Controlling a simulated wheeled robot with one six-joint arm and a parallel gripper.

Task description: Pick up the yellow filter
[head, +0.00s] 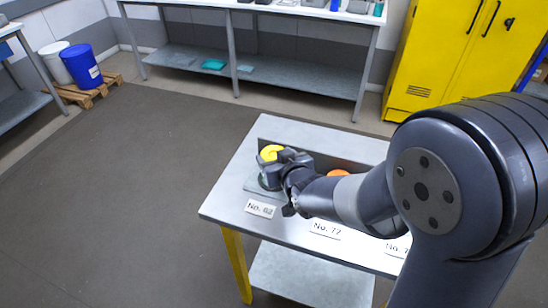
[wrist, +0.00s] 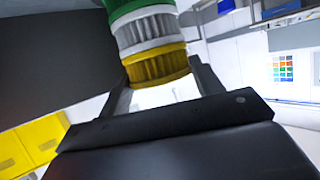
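The yellow filter (head: 270,152) shows at the left end of the table, partly hidden by my gripper (head: 277,167). In the wrist view the yellow filter (wrist: 157,65) is a ribbed ring in a round stack, with a white-grey ring (wrist: 146,29) and a green ring beyond it. My gripper's two fingers (wrist: 160,75) stand apart on either side of the yellow filter, close to its sides. I cannot tell whether they press on it or only surround it.
The light grey table (head: 225,205) has number plates along its front, including No. 62 (head: 260,208) and No. 72 (head: 325,229). An orange item (head: 338,173) shows behind my arm. A low upright panel (head: 310,146) stands behind. Floor left of the table is free.

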